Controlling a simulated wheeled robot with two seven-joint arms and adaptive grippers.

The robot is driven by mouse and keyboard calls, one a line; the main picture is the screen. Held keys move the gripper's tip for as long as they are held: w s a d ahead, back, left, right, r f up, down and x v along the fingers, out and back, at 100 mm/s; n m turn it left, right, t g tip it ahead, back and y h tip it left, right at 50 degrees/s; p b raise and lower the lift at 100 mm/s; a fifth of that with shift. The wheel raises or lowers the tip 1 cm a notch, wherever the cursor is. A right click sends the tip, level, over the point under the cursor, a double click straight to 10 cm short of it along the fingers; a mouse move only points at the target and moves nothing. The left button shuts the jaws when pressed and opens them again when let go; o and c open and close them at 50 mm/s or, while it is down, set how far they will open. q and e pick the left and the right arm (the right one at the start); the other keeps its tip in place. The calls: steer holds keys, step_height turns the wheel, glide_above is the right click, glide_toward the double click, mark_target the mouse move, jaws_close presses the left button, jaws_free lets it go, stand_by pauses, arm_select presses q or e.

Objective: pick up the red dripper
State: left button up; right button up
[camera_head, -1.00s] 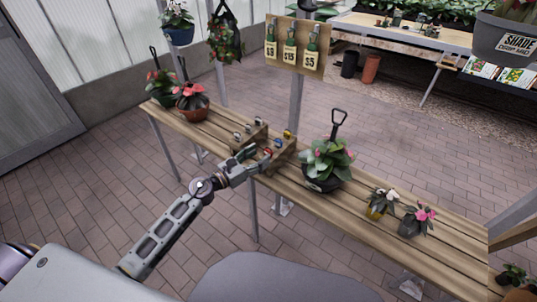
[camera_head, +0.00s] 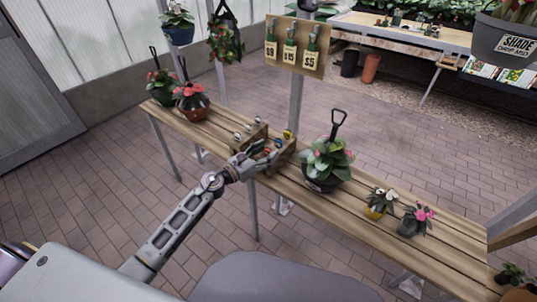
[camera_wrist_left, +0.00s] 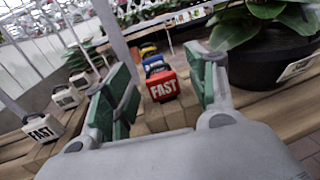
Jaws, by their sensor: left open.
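The red dripper (camera_wrist_left: 163,87), a small block-like bottle with a dark top and white "FAST" lettering, stands straight ahead in the left wrist view. It sits between the green-padded fingers of my left gripper (camera_wrist_left: 166,80), a little beyond them, with visible gaps on both sides. My left gripper is open and empty. In the head view, my left gripper (camera_head: 262,157) is at the small wooden rack (camera_head: 286,157) on the bench, and it largely hides the red dripper there. My right gripper is not in view.
Blue and yellow drippers (camera_wrist_left: 150,50) line up behind the red one. White drippers (camera_wrist_left: 42,128) stand to the left. A large potted plant (camera_head: 326,163) is close on the right. The slatted bench (camera_head: 350,210) has bare boards in front of that plant.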

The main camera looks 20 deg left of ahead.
arm_select(q)
steer(key=shift+w+d, duration=0.4)
steer(key=shift+w, duration=0.2)
steer(key=shift+c, duration=0.2)
steer(key=c, duration=0.8)
